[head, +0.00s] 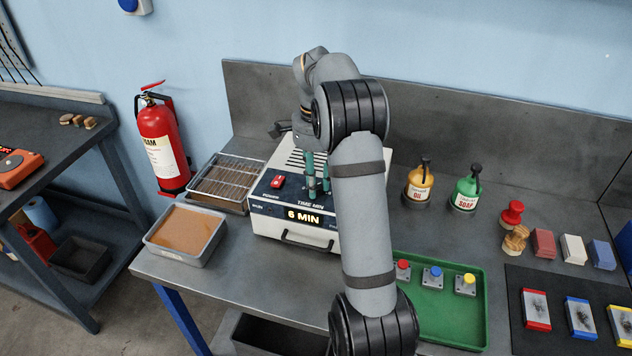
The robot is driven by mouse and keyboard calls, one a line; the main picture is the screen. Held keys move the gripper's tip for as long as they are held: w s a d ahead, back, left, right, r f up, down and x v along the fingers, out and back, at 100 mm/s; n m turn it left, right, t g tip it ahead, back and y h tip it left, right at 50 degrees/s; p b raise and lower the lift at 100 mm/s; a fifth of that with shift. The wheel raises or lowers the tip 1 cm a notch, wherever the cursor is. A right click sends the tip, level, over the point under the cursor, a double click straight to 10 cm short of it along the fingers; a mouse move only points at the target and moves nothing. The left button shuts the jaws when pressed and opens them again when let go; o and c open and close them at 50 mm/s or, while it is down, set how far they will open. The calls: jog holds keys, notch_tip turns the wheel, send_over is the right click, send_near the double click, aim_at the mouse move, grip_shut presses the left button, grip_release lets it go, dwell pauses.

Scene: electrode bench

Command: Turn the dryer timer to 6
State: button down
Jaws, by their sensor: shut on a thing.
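The dryer (268,222) is a white box with a dark sloping control panel and a front handle, standing on the bench left of centre. Its lit display (303,217) reads "6 MIN". A red switch (277,182) sits at the left of the panel. My gripper (318,188) reaches down to the panel just above the display, its teal fingers closed around the timer knob. The knob itself is mostly hidden by the fingers, so its pointer cannot be seen.
A tray of brown material (163,250) and a rack tray (199,195) stand left of the dryer. To the right are an oil bottle (419,184), a soap bottle (466,193) and a green tray (455,318) with coloured-top pieces. My arm crosses the bench middle.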

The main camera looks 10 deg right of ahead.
jog(key=c, duration=1.4)
grip_release()
jog(key=shift+c, duration=0.2)
jog(key=shift+r, duration=0.1)
notch_tip(320, 180, up, 12)
jog(key=shift+f, duration=0.2)
notch_tip(320, 180, down, 12)
jog(key=shift+r, duration=0.1)
